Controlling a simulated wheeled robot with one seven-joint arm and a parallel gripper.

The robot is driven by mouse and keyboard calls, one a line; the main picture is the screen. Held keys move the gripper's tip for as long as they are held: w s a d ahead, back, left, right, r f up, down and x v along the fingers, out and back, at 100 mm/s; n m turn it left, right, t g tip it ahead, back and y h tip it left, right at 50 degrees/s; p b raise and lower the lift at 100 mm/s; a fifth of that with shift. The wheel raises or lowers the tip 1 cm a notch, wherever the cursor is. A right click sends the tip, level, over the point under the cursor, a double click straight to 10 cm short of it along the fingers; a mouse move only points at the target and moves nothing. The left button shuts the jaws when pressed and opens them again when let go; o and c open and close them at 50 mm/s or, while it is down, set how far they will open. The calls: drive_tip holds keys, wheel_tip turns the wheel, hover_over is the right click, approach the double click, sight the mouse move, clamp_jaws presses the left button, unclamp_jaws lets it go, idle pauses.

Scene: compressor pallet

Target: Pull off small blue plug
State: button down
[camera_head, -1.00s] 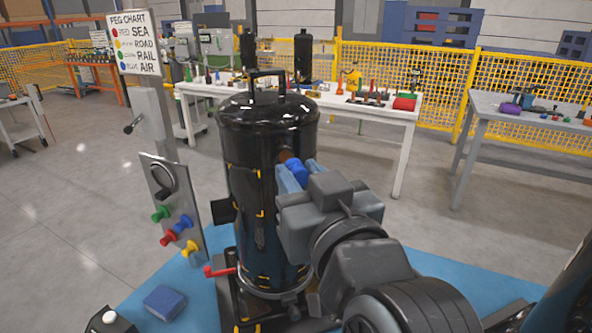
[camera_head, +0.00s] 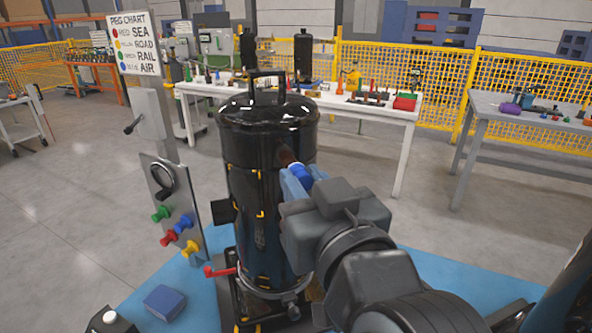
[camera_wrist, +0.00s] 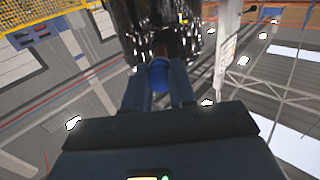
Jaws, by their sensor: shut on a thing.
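The small blue plug (camera_head: 302,174) is at the upper right side of the black compressor tank (camera_head: 250,140), by a brown stub (camera_head: 288,158). My gripper (camera_head: 296,181) is shut on the plug, with a finger on either side of it. In the wrist view the plug (camera_wrist: 159,76) shows between the two fingers (camera_wrist: 159,88), with the brown stub (camera_wrist: 167,45) just beyond it. I cannot tell whether the plug still touches the stub.
A panel (camera_head: 178,215) with coloured pegs and a sign post (camera_head: 157,112) stand left of the tank. A red-handled valve (camera_head: 220,271) is low in front. A blue box (camera_head: 164,302) lies on the blue pallet (camera_head: 205,312). A white table (camera_head: 405,125) stands behind.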

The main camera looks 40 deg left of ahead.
sight(304, 184)
drive_tip(key=shift+v, duration=2.4)
